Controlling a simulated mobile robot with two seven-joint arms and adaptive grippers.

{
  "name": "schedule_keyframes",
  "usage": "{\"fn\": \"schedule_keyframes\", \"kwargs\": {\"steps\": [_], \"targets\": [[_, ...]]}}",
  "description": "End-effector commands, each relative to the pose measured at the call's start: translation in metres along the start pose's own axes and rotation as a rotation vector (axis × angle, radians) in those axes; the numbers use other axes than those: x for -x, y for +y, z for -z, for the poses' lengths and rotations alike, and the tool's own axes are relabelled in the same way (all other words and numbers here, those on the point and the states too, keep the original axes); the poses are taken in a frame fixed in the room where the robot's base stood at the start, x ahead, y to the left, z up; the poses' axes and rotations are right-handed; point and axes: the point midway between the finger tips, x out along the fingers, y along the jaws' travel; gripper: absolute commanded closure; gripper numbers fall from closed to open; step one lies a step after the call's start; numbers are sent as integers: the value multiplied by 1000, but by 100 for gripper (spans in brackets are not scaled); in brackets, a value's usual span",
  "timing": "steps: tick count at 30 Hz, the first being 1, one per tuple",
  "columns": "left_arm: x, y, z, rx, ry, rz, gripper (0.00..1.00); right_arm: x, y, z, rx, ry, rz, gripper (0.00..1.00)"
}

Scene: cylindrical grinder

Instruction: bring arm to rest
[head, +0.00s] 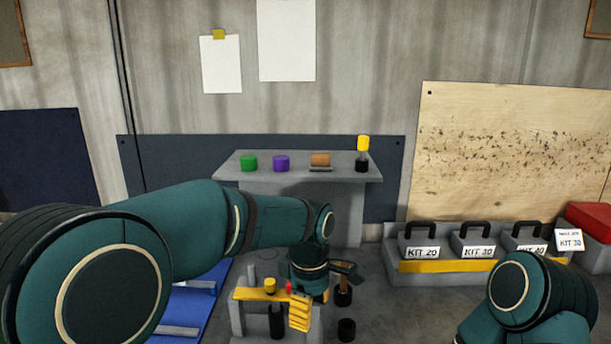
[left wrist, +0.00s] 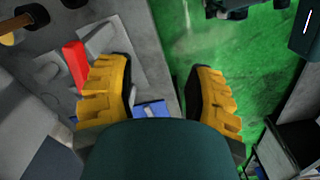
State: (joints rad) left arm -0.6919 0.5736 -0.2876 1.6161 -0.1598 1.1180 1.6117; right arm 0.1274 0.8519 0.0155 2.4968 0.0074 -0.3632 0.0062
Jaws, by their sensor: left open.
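My left arm (head: 190,218) reaches in from the left in the head view and bends down at the wrist. My left gripper (head: 322,292) points down beside a grey fixture with a yellow bar (head: 258,294). In the left wrist view its two yellow ribbed fingers (left wrist: 158,85) stand wide apart with nothing held between them. A red part (left wrist: 75,62) lies beside the left finger in that view; I cannot tell whether they touch. Part of my right arm (head: 530,295) shows at the bottom right; its gripper is out of view.
A grey bench (head: 345,177) holds a green cylinder (head: 249,163), a purple one (head: 281,163), a brown block (head: 320,159) and a yellow-topped post (head: 363,145). Kit boxes (head: 473,247) stand at right. A black cylinder (head: 346,329) stands near the gripper. Blue plate (head: 190,305) lies left.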

Motion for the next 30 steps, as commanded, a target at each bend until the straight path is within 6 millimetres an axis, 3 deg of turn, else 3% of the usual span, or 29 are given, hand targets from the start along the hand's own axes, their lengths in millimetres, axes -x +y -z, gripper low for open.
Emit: {"fn": "schedule_keyframes", "kwargs": {"steps": [1,8,11,15,18,24,30], "targets": [[-26,-4,9,-37,-17,10,47,0,0,0,0,1,0,52],[-129,-24,30,-275,-101,-45,47,0,0,1,0,2,0,52],[-180,-46,38,-395,-137,-90,47,0,0,1,0,2,0,52],[-246,-92,42,-572,-165,-177,47,0,0,0,0,1,0,52],[-280,-127,40,-685,-159,-242,47,0,0,0,0,1,0,52],[-312,-183,31,-852,-103,-332,47,0,0,0,0,1,0,52],[-318,-202,27,-922,-63,-363,47,0,0,0,0,1,0,52]]}}
